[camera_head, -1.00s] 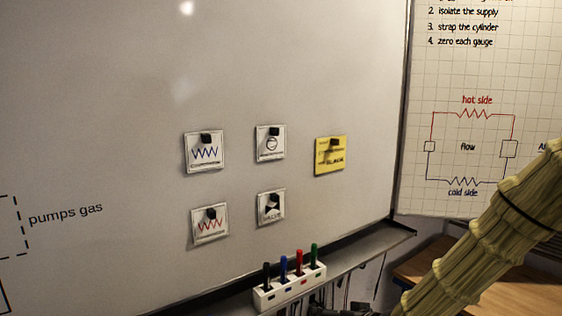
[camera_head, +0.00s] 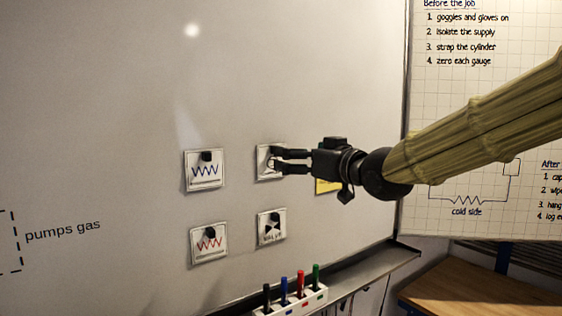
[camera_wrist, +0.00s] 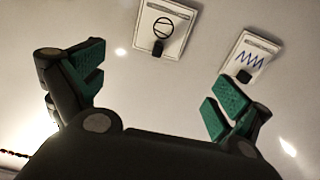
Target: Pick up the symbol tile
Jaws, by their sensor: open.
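Several white symbol tiles with black knobs are on the whiteboard (camera_head: 110,110). The circle tile (camera_head: 262,166) is partly hidden behind my gripper (camera_head: 277,160). In the wrist view the circle tile (camera_wrist: 164,30) is upside down, with its knob beyond my gripper (camera_wrist: 160,82), whose green-padded fingers are spread wide with nothing between them. The blue zigzag tile (camera_head: 204,173) is left of it and also shows in the wrist view (camera_wrist: 248,58). The red zigzag tile (camera_head: 209,246) and the valve tile (camera_head: 271,230) are below. Whether my fingertips touch the circle tile I cannot tell.
A yellow tile (camera_head: 327,186) is mostly hidden behind my gripper. A holder (camera_head: 291,303) with several markers stands at the board's bottom edge, by the ledge (camera_head: 372,264). A paper chart (camera_head: 480,85) is at the right. The upper left of the board is bare.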

